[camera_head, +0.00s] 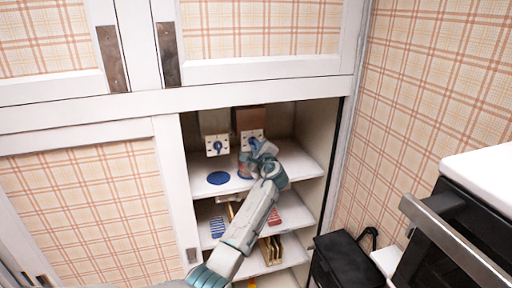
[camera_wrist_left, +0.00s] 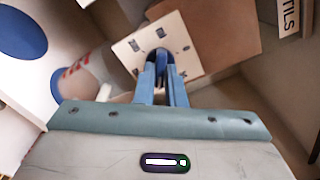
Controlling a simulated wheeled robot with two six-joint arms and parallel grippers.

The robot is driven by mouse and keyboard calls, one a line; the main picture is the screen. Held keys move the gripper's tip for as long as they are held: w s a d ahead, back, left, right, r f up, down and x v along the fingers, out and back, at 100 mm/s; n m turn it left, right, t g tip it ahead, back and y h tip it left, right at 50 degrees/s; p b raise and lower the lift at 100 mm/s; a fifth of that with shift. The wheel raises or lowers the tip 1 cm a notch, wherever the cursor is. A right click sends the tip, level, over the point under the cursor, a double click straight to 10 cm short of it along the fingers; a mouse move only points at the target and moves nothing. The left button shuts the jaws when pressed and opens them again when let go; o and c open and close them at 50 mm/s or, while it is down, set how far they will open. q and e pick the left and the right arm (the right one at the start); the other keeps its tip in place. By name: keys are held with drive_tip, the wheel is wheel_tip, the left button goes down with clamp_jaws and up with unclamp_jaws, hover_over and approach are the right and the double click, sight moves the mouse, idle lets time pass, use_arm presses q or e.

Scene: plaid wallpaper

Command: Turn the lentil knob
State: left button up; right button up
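A white plate with a blue knob (camera_head: 251,143) is on the front of a brown dispenser box (camera_head: 250,117) on the upper shelf. My left gripper (camera_head: 262,150) reaches in from below and covers part of that plate. In the left wrist view its two blue fingers (camera_wrist_left: 161,80) are close together at the dark blue knob (camera_wrist_left: 160,57), one on each side, with a narrow gap between them. A partly cut-off label ending in "TILS" (camera_wrist_left: 289,16) shows beside the box. A second white plate with a blue knob (camera_head: 217,145) is to the left. My right gripper is not in view.
Lower shelves hold several small items. A black bag (camera_head: 345,262) and an oven (camera_head: 460,225) stand at the right.

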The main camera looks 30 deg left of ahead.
use_arm(q)
drive_tip(key=o, duration=0.4)
drive_tip(key=shift+d+f, duration=0.1)
drive_tip(key=shift+o, duration=0.2)
drive_tip(key=b+v, duration=0.4)
drive_tip(key=v, duration=0.7)
